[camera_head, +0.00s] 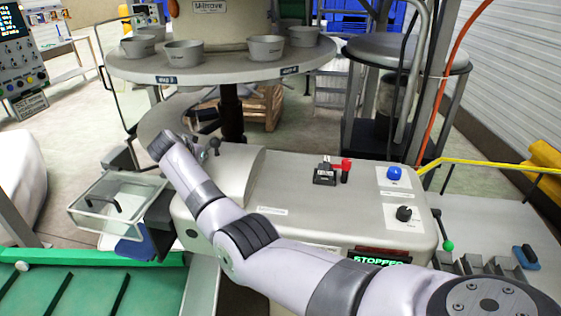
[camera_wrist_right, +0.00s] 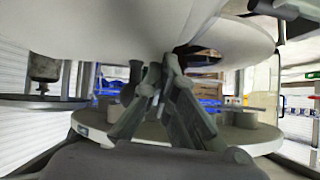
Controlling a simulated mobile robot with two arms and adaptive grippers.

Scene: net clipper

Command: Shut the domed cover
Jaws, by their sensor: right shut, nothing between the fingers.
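A pale, rounded, dome-like shell (camera_head: 172,112) shows behind the far left end of the machine housing, under the round table; I take it to be the domed cover. In the right wrist view a large smooth pale curved surface (camera_wrist_right: 90,35) fills the top, probably the same cover. My right gripper (camera_wrist_right: 168,68) is shut and empty, its fingertips close under this surface; I cannot tell whether they touch it. In the head view my right arm reaches across the machine from the lower right, and its fingers are hidden. My left gripper is not in view.
The machine housing (camera_head: 330,215) carries a red-handled switch (camera_head: 341,166), a blue button (camera_head: 394,173) and a black knob (camera_head: 404,213). A round table (camera_head: 225,68) with several grey cups stands behind. A clear-lidded box (camera_head: 118,207) is at left, above a green conveyor (camera_head: 60,290).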

